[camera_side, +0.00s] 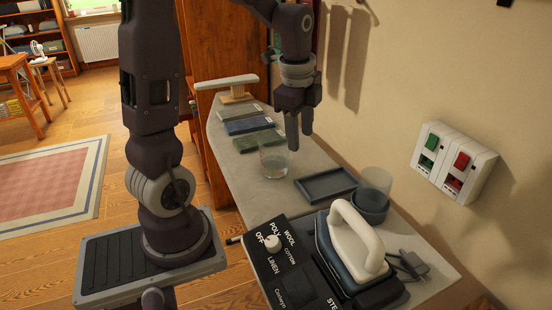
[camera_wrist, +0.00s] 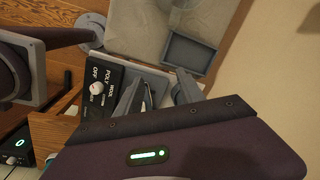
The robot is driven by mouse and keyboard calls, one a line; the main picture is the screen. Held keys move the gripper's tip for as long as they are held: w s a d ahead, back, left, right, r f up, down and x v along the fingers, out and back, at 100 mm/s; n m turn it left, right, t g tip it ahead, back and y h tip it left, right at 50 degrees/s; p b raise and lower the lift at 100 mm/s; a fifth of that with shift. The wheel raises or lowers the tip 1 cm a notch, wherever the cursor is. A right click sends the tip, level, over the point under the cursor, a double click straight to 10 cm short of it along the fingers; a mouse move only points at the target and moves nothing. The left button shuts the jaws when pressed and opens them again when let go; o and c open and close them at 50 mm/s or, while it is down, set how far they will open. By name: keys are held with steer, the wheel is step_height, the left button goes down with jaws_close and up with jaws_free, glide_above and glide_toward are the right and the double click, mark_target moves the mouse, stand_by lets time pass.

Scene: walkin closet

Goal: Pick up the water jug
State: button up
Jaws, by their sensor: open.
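Two clear vessels stand on the grey bench top in the side view; I cannot tell for certain which one is the water jug. One clear glass vessel (camera_side: 273,160), with what looks like some water in it, stands upright near the middle of the bench. A second clear vessel (camera_side: 375,180) with a dark lower part stands to the right of the tray. My gripper (camera_side: 299,140) points down, open and empty, above the bench, just right of the first vessel in the picture and apart from it. The open fingers also show in the wrist view (camera_wrist: 158,88), where I cannot make out either vessel clearly.
A dark shallow tray (camera_side: 326,184) lies on the bench and shows in the wrist view (camera_wrist: 188,52). A white-handled iron (camera_side: 352,240) sits on a black control unit (camera_side: 275,270) in front. Flat folded pieces (camera_side: 248,125) lie behind. The wall bears switches (camera_side: 453,160).

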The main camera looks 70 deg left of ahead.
mark_target(289, 161)
steer(key=a+f+m, duration=0.1)
steer(key=a+f, duration=0.2)
steer(key=w+a+f+m+g, duration=0.1)
steer(key=a+f+m, duration=0.1)
steer(key=a+f, duration=0.1)
steer(key=a+f+m+h, duration=0.1)
steer(key=a+f+m, duration=0.1)
steer(key=a+f, duration=0.1)
steer(key=shift+w+g, duration=0.3)
steer(key=f, duration=0.7)
steer(key=shift+d+f, duration=0.2)
steer(key=shift+f, duration=0.05)
steer(key=shift+w, duration=0.1)
jaws_close()
